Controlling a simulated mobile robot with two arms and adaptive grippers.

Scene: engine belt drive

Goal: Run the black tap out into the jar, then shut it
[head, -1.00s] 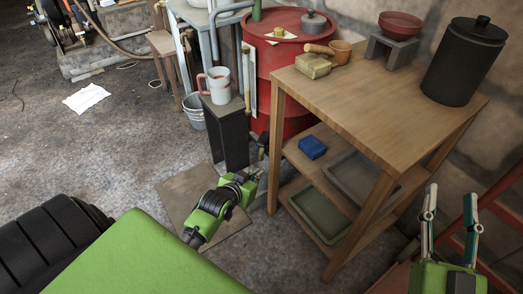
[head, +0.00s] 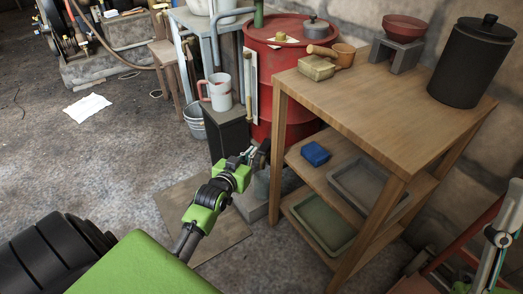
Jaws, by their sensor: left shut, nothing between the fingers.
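A whitish jar with a reddish handle (head: 220,92) stands upright on a dark narrow stand (head: 229,133), left of the red drum (head: 288,75). A small dark part, which looks like the black tap (head: 265,146), shows low on the drum's front. My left gripper (head: 251,155) is shut and empty, close to this part; I cannot tell whether they touch. The gripper partly hides that area, so the tap's handle position and any flow cannot be told. The jar is not under this part. My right gripper (head: 503,232) is partly cut off at the right edge.
A wooden shelf table (head: 390,92) stands right of the drum, with a black canister (head: 471,62), a red bowl (head: 403,25) and a blue block (head: 315,154). A grey block (head: 250,201) sits on the floor below my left gripper. A bucket (head: 193,118) stands behind the stand.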

